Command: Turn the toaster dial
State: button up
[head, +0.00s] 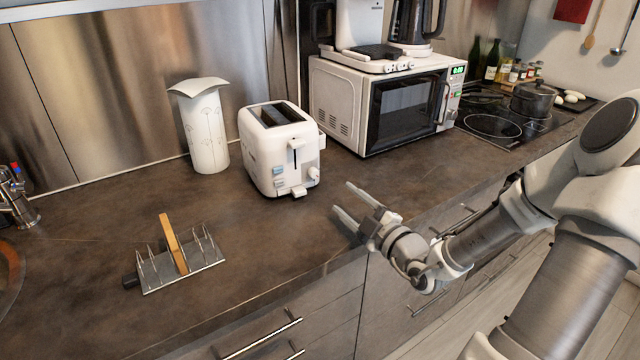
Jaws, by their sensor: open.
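The white toaster (268,152) stands upright on the dark countertop, left of the microwave. Its front narrow side faces the right and the room, with a lever near the top, buttons at the lower left and a small round dial (314,173) at the lower right. My gripper (342,203) is in front and to the right of the toaster, over the counter's front edge. Its two fingers are apart and empty, pointing left toward the toaster side. It is clear of the toaster and the dial.
A white microwave (345,105) with a coffee maker (385,55) on top stands behind my gripper. A toast rack (183,268) holding one slice sits at the front left. A white patterned canister (205,130) stands left of the toaster. Counter between toaster and front edge is bare.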

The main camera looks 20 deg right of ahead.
aim_at(316, 175)
jog(key=b+x, duration=0.2)
jog(key=x, duration=0.9)
jog(key=shift+b, duration=0.4)
grip_shut()
